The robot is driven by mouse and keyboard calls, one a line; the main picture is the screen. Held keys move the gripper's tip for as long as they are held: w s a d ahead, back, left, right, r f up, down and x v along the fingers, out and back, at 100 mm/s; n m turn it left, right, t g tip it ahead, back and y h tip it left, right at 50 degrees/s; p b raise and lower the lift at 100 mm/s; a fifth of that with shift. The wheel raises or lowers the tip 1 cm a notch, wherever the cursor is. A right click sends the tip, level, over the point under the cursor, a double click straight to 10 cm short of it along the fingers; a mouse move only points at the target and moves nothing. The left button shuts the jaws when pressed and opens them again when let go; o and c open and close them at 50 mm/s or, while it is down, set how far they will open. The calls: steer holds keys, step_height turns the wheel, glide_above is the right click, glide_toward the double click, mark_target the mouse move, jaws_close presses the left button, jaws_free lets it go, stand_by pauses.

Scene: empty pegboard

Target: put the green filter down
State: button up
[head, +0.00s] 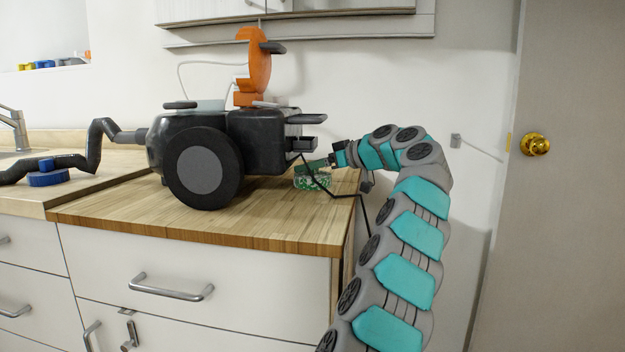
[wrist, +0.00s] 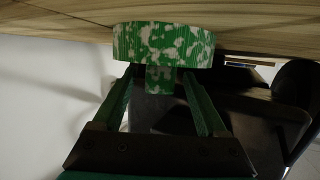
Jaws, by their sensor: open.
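The green filter (head: 312,181) is a short round piece with white mottling, on the right end of the wooden counter. In the wrist view the filter (wrist: 163,44) shows a wide disc against the wood and a narrower stem. My gripper (head: 318,164) is at the filter, reaching in from the right. In the wrist view the two green fingers of my gripper (wrist: 162,88) stand apart, one on each side of the stem, with gaps between them and it. The head view partly hides the fingers.
A large black vacuum-like machine (head: 262,140) with a big wheel stands just left of the filter. An orange part (head: 258,62) sits on top of it.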

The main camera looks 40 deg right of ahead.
steer(key=shift+c, duration=0.2)
jaws_close()
stand_by(0.3)
steer(key=shift+r+b, duration=0.1)
steer(key=shift+b, duration=0.5)
